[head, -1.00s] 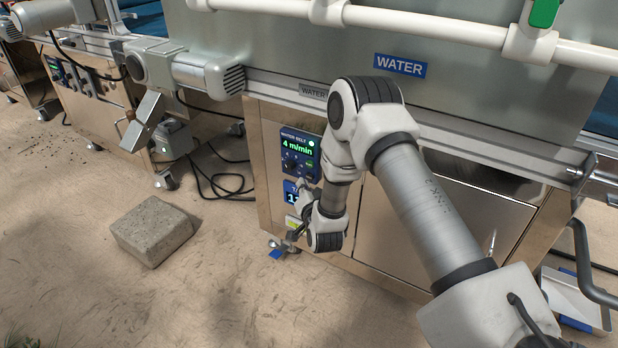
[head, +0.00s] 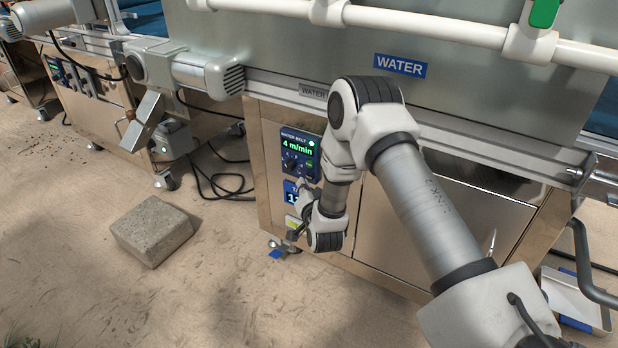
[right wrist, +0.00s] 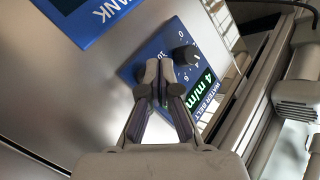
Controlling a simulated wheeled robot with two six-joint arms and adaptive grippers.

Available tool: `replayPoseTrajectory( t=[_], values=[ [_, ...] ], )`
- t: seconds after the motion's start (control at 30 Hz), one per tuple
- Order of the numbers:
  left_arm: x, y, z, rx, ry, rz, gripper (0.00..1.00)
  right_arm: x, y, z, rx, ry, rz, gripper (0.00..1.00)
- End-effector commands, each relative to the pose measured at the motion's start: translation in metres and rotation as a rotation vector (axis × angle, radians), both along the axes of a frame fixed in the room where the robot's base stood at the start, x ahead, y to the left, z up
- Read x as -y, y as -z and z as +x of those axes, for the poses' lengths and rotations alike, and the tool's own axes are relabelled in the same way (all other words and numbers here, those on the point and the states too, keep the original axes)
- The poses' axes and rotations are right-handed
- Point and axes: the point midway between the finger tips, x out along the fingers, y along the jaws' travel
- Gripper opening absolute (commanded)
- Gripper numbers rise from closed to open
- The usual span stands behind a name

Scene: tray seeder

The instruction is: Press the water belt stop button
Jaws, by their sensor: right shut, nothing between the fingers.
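The blue water belt panel (head: 287,138) is on the steel cabinet front, with a lit green display reading 4 m/min, a dark knob (head: 289,162) and a small green button (head: 309,164). My right gripper (head: 301,186) is at the lower edge of this panel, fingers pointing at it. In the right wrist view the gripper (right wrist: 160,70) is shut and empty, its tips over the panel (right wrist: 146,53) beside the knob (right wrist: 186,55). I cannot make out a stop button; the fingers cover part of the panel. Whether the tips touch it is unclear. My left gripper is not in view.
A blue tank panel (right wrist: 85,20) is beside the belt panel in the wrist view. A white rail (head: 430,27) runs above the cabinet. A concrete block (head: 152,231) lies on the floor at left. Black cables (head: 222,187) lie beside the cabinet.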

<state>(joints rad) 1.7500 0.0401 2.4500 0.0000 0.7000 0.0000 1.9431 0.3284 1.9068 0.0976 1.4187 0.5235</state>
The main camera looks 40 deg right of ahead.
Motion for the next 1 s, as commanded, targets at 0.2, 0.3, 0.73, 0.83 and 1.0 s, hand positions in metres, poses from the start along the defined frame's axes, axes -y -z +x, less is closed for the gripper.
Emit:
replayPoseTrajectory(
  t=[0.2,0.3,0.73,0.83,1.0],
  values=[
    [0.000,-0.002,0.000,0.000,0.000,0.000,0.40,0.008,0.000,0.003,0.000,0.002,0.001,0.00],
    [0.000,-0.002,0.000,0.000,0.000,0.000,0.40,0.008,0.000,0.003,-0.001,0.001,0.000,0.00],
    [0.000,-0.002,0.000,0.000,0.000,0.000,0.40,0.009,0.000,0.004,-0.001,0.001,0.000,0.00],
    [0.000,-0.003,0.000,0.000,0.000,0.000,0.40,0.010,0.000,0.004,0.000,0.000,0.000,0.00],
    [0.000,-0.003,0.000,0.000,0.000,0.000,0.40,0.012,0.000,0.005,0.000,0.000,0.000,0.00]
  ],
)
